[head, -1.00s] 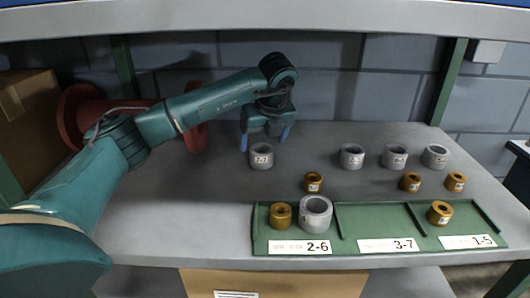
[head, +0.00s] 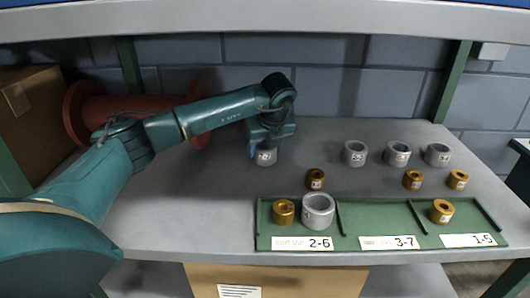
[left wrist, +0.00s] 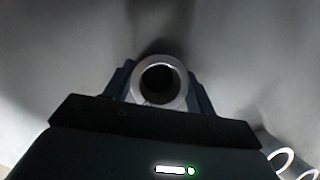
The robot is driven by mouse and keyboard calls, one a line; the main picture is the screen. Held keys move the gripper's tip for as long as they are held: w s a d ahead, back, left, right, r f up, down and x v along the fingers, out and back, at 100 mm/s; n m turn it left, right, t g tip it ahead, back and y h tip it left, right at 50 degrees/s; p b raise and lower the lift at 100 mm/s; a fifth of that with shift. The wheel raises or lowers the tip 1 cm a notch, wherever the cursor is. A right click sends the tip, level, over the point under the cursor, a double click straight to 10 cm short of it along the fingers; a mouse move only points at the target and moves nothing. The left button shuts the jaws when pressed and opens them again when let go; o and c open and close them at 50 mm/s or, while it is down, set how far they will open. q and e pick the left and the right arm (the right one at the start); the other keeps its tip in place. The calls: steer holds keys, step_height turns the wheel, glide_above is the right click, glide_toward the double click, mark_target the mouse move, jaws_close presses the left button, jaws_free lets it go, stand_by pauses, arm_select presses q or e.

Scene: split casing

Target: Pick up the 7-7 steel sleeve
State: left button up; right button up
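A grey steel sleeve (head: 266,158) stands upright on the shelf at the back, left of the other grey sleeves. Its label is too small to read surely, but looks like 7-7. My left gripper (head: 266,150) is down over it, pointing downward, with a blue finger close beside the sleeve's left side. In the left wrist view the sleeve's round rim (left wrist: 159,101) sits between the two fingers, with little or no gap. Whether the fingers press on it cannot be told. My right gripper is not in view.
Three more grey sleeves (head: 355,153) stand to the right, with several small brass sleeves (head: 315,179) in front. A green tray (head: 380,236), labelled 2-6, 3-7 and 1-5, lies at the front edge, holding a grey and two brass sleeves. A red spool (head: 140,110) and cardboard box (head: 32,115) are at left.

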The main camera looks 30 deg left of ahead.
arm_select(q)
steer(key=c, duration=0.7)
steer(key=shift+r, duration=0.1)
steer(key=shift+c, duration=0.7)
steer(key=shift+r, duration=0.15)
